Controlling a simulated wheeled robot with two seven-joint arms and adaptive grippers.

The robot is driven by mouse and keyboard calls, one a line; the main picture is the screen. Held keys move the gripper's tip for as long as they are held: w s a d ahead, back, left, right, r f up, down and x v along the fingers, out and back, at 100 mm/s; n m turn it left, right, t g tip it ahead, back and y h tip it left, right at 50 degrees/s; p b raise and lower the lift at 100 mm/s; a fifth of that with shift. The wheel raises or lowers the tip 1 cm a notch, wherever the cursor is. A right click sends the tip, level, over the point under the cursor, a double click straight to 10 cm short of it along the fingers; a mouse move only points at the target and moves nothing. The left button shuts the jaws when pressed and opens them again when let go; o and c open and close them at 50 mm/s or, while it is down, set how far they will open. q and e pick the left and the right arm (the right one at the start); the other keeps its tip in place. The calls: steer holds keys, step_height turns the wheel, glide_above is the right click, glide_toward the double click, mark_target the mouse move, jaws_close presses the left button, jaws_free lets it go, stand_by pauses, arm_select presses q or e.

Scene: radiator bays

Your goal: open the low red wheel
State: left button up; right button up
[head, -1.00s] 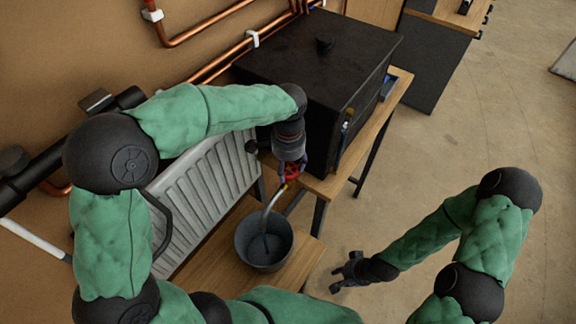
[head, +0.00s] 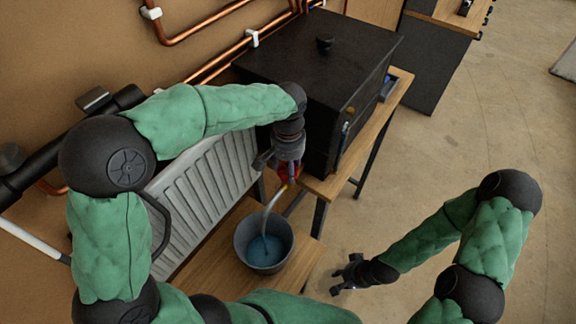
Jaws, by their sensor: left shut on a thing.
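The low red wheel (head: 291,172) sits at the front of the radiator, beside the black box, mostly hidden by my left gripper (head: 286,165), which is shut on it from above. Blue liquid (head: 265,251) shows in the bucket. My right gripper (head: 340,275) hangs empty over the floor right of the bucket, its fingers apart.
A ribbed grey radiator (head: 200,185) stands left of the wheel. A large black box (head: 310,70) on a wooden table (head: 385,100) stands close behind and to the right. Copper pipes (head: 225,60) run along the wall.

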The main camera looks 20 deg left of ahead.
arm_select(q)
steer(key=shift+w+r, duration=0.1)
stand_by(0.3)
steer(key=o, duration=1.2)
steer(key=shift+w, duration=0.1)
steer(key=shift+c, duration=0.2)
step_height(320, 180, up, 12)
